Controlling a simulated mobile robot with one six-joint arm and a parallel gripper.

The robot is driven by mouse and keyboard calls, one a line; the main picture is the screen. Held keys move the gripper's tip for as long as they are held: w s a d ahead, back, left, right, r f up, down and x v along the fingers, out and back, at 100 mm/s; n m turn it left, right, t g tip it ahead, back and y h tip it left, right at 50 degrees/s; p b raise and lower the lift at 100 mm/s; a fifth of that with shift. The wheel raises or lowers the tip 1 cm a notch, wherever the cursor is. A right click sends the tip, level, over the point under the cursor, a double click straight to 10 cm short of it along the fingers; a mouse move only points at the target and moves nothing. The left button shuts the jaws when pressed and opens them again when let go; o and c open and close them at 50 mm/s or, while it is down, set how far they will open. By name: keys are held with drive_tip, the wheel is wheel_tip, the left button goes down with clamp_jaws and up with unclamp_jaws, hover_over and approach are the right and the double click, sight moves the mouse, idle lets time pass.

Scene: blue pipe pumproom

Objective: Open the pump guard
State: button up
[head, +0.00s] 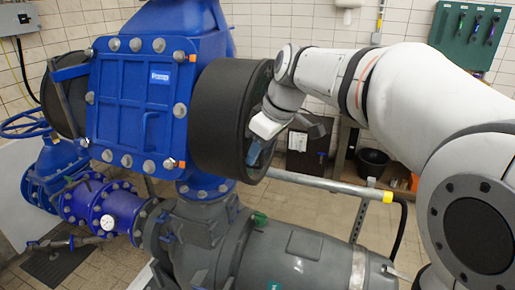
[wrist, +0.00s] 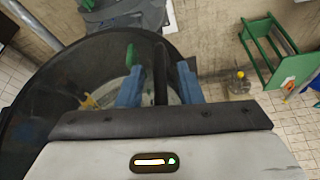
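The pump guard appears to be the large black round cover (head: 222,115) on the right side of the blue pump housing. In the wrist view its dark round face (wrist: 60,90) fills the left, and it looks partly see-through. A dark upright bar, perhaps its handle (wrist: 161,85), stands between my fingers. My gripper (wrist: 158,70) has two blue fingers set apart, one on each side of the bar, with gaps visible. In the head view my gripper (head: 255,152) is at the cover's right face, partly hidden by my wrist. The cover looks closed against the housing.
A blue square panel (head: 140,100) with bolts and a small handle faces the front. A grey motor (head: 300,255) and a metal rail (head: 330,185) lie below my arm. A black bucket (head: 372,162) stands behind.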

clamp_jaws()
idle(0.5)
drive_tip(key=shift+s+d, duration=0.1)
